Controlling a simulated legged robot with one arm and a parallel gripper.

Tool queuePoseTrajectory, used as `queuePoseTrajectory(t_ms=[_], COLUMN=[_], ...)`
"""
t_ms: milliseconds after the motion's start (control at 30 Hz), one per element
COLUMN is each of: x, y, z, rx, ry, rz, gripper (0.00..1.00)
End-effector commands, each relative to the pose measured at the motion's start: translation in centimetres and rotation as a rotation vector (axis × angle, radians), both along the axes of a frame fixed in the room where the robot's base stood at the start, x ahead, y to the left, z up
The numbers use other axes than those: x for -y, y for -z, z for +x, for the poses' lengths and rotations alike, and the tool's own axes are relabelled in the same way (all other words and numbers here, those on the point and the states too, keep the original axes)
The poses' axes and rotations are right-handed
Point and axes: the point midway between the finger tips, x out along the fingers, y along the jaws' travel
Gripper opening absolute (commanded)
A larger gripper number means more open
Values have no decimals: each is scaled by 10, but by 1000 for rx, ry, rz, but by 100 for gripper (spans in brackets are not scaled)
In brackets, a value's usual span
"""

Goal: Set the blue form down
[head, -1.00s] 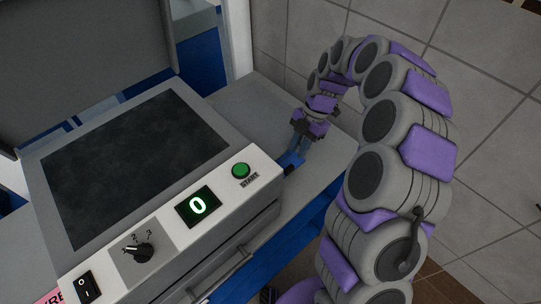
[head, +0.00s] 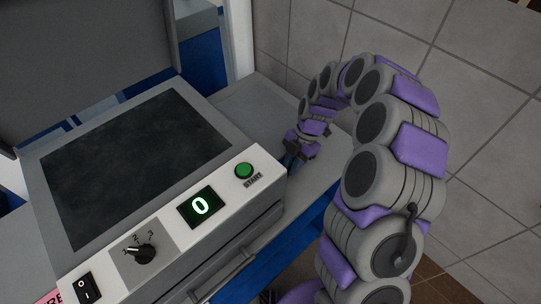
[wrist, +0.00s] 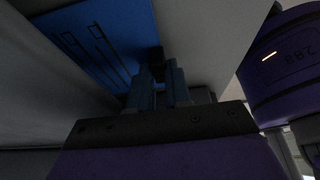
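The blue form (wrist: 95,42) is a flat blue sheet with dark line markings, at the upper left of the wrist view. A small dark piece on its near edge sits between the fingertips of my gripper (wrist: 157,80). My gripper appears shut on this piece, holding the form. In the head view my gripper (head: 291,161) points down beside the right end of the machine, low over the grey tabletop. The form is hidden behind the machine's corner there. I cannot tell whether it touches the tabletop.
The press machine (head: 243,207) fills the left, with a green start button (head: 244,170), a display reading 0 (head: 201,206) and a dial (head: 140,254). Its lid (head: 85,45) stands raised. The grey tabletop (head: 255,105) is clear behind my gripper.

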Motion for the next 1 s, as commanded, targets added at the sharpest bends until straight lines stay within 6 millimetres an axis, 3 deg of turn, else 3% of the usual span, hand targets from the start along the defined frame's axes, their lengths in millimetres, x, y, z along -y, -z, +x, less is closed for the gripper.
queuePoseTrajectory(t_ms=[167,633,933,1000], x=[1,0,0,9], y=[0,-3,-35,-37], z=[0,0,1,-4], rx=[0,1,4,0], ry=[0,0,0,4], rz=[1,1,1,2], gripper=[0,0,0,0])
